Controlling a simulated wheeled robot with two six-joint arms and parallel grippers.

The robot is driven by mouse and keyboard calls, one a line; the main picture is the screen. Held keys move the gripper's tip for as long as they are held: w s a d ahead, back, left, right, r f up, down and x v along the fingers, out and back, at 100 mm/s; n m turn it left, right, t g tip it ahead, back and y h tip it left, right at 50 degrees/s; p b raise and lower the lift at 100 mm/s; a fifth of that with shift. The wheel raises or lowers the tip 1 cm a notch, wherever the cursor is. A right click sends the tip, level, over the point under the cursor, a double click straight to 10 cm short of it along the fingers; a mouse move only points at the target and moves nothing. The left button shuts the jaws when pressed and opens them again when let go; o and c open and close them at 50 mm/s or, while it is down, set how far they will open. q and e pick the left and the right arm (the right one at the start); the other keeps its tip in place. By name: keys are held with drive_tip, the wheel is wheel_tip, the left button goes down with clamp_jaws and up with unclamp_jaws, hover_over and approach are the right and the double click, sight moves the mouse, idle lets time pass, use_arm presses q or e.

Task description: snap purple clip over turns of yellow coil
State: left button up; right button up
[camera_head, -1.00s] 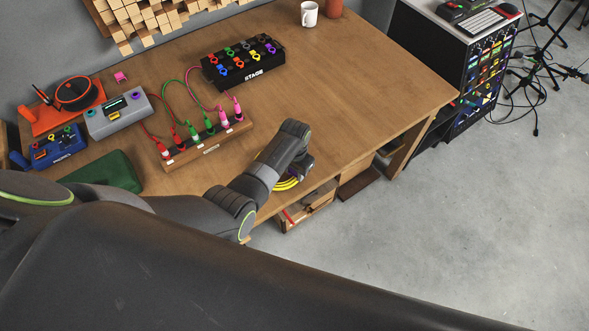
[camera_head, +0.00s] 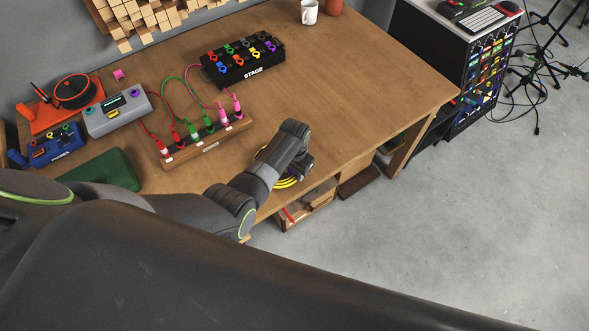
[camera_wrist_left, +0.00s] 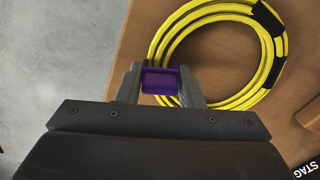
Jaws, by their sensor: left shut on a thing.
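The yellow coil (camera_wrist_left: 218,101) lies on the wooden table near its front edge, with black wraps on its right side in the left wrist view. In the head view only a piece of the coil (camera_head: 285,183) shows beside my left arm. My left gripper (camera_wrist_left: 162,82) is shut on the purple clip (camera_wrist_left: 160,80). The clip is between the fingertips at the coil's left side in the wrist view, overlapping the turns there; I cannot tell whether it is seated around them. In the head view my wrist hides the clip and most of the coil. My right gripper is not in view.
A wooden strip with plugged cables (camera_head: 208,143) stands behind my left arm. A black STAGE box (camera_head: 243,62), a grey device (camera_head: 118,114) and a green case (camera_head: 104,170) are on the table. The table's right part is clear.

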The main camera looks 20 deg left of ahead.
use_arm(q)
drive_tip(key=shift+f+b, duration=0.3)
drive_tip(key=shift+f, duration=0.15)
drive_tip(key=o, duration=1)
drive_tip(key=shift+r, duration=0.6)
wheel_tip(320, 180, up, 16)
drive_tip(key=shift+r, duration=0.1)
